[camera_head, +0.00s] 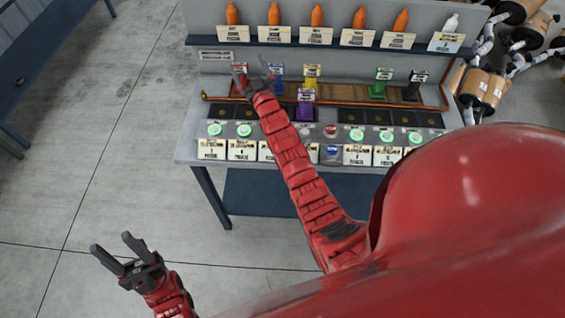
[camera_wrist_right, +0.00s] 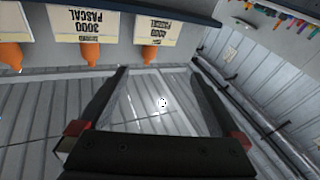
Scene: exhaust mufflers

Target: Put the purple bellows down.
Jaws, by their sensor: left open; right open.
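The purple bellows (camera_head: 305,112) stands on the workbench in the head view, below a small label card and between dark pads. No gripper touches it. My right gripper (camera_head: 251,64) is open and empty, over the back left of the bench, to the left of and beyond the purple bellows. Its open, empty fingers also show in the right wrist view (camera_wrist_right: 160,88), where the bellows is not visible. My left gripper (camera_head: 111,243) is open and empty over the floor at the lower left, away from the bench.
The workbench (camera_head: 186,152) carries red, blue, yellow, green and black pieces at the back and lit green buttons in front. A shelf (camera_head: 272,41) above holds several orange bottles (camera_head: 316,15) and a white one (camera_head: 450,23). Another robot (camera_head: 482,88) is at the right.

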